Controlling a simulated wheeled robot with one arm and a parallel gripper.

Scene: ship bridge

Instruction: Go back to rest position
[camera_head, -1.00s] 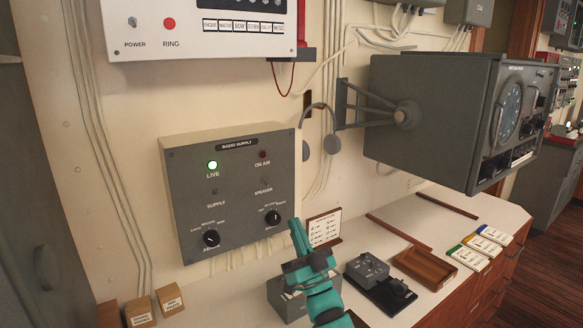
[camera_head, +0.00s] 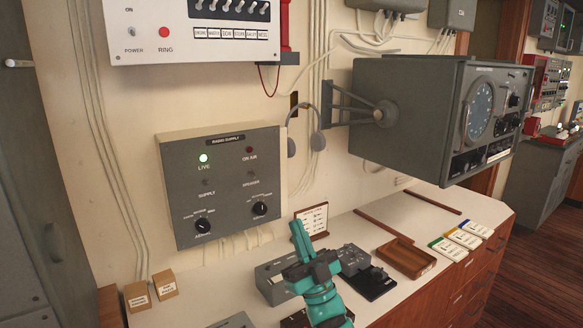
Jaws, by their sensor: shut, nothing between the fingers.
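My gripper (camera_head: 300,236) is teal with a dark grey middle part. It is shut and empty, its fingers pointing up. It stands in front of the counter, below and right of the grey radio supply box (camera_head: 222,185) on the wall. The fingers are apart from that box. My arm hides part of the counter and of a grey device (camera_head: 272,283) behind it.
The grey radar-like unit (camera_head: 415,120) juts from the wall at right. The counter (camera_head: 380,222) holds a Morse key (camera_head: 374,280), a brown tray (camera_head: 406,258), several booklets (camera_head: 462,239), a small sign (camera_head: 312,218) and small boxes (camera_head: 165,284). Floor (camera_head: 530,235) shows at right.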

